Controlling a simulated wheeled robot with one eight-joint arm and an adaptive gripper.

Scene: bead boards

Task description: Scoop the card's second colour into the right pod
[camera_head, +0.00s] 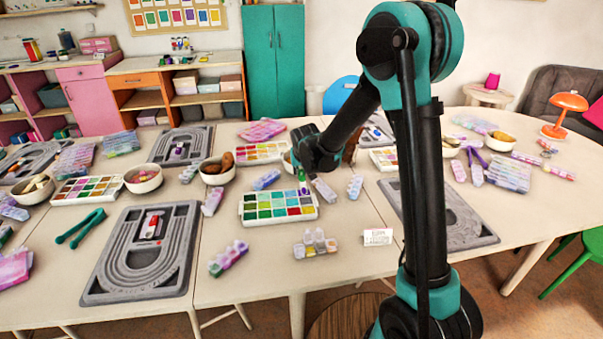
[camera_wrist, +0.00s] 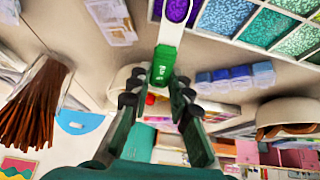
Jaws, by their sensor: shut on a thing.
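My gripper (camera_wrist: 160,100) is shut on the green handle of a scoop (camera_wrist: 162,66). The scoop's pale bowl end reaches over the edge of the white bead tray (camera_head: 243,220). Purple shows inside the bowl's outline, at a purple compartment; I cannot tell whether beads lie in the bowl. In the head view, my gripper (camera_head: 304,170) is above the tray's far right corner. The tray holds several colours of beads. A small white card (camera_head: 378,237) stands right of the tray; its print is too small to read. A cluster of clear pods (camera_head: 315,244) sits in front of the tray.
Capped bead pods (camera_head: 228,258) lie left in front of the tray, and others (camera_head: 355,187) lie to its right. Bowls (camera_head: 217,170) stand behind it. Grey bead boards (camera_head: 143,250) flank it. Bare table lies between tray and clear pods.

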